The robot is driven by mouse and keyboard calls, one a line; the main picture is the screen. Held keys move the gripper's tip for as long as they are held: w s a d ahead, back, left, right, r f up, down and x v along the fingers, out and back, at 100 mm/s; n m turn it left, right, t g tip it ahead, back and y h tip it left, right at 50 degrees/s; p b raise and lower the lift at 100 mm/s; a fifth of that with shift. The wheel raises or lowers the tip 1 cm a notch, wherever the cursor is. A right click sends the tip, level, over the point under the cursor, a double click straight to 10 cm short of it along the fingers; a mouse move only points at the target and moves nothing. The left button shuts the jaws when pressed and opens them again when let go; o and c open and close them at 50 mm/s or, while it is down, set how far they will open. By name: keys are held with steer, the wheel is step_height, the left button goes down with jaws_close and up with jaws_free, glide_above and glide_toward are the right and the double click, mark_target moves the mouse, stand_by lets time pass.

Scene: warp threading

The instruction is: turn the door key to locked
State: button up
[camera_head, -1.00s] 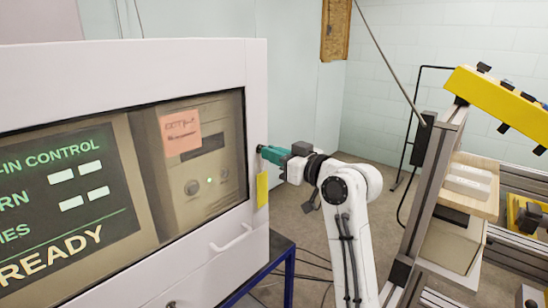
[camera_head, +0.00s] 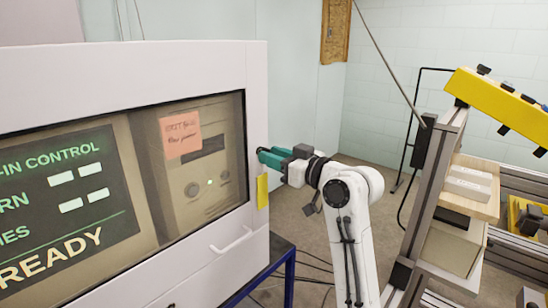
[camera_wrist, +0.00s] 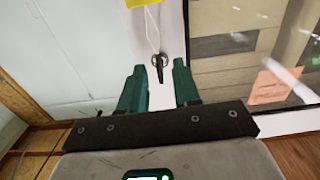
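A white cabinet door (camera_head: 150,62) with a window fills the left of the head view. The door key (camera_wrist: 158,64) shows in the wrist view, dark and small, in a round lock on the white door frame. A yellow tag (camera_head: 262,190) hangs by the lock on a pale cord, and it also shows in the wrist view (camera_wrist: 140,2). My gripper (camera_wrist: 159,84) is open, with green fingers on either side of the key's line and the key just beyond them, not gripped. In the head view my gripper (camera_head: 264,157) is at the door's right edge, hiding the key.
A white pull handle (camera_head: 231,240) sits low on the door. A pink note (camera_head: 181,136) and a lit panel show through the window. A blue stand (camera_head: 285,262) is under the cabinet. A metal frame with a yellow bar (camera_head: 500,103) stands at right.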

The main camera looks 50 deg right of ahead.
steer(key=s+b, duration=0.1)
steer(key=s, duration=0.9)
steer(key=shift+s+d, duration=0.2)
steer(key=shift+s, duration=0.1)
